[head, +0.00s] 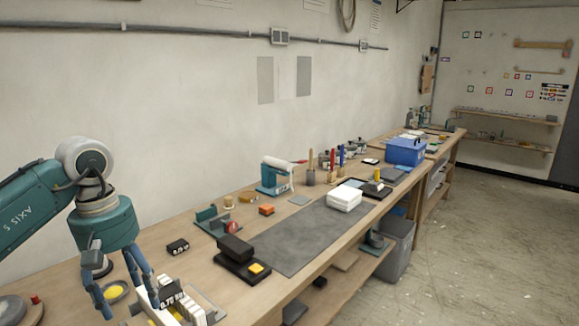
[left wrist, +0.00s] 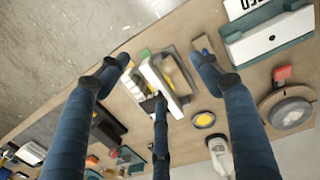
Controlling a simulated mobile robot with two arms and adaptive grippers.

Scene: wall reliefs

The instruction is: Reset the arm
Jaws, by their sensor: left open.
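My left arm (head: 35,198) comes in from the left in the head view, over the near end of the wooden bench. My left gripper (head: 130,306) points down with its blue fingers spread. In the left wrist view my left gripper (left wrist: 160,72) shows its fingers apart, with nothing held between them. Below and beyond the fingers is a tray of white blocks (head: 196,308), partly hidden by the fingers in the head view. My right gripper is in neither view.
A yellow-topped round dish (head: 115,292) is beside the fingers. A small black block (head: 177,247), a black box (head: 235,248) and a grey mat (head: 300,240) lie further along the bench. A blue bin (head: 405,151) stands far off. Open floor (head: 480,240) is on the right.

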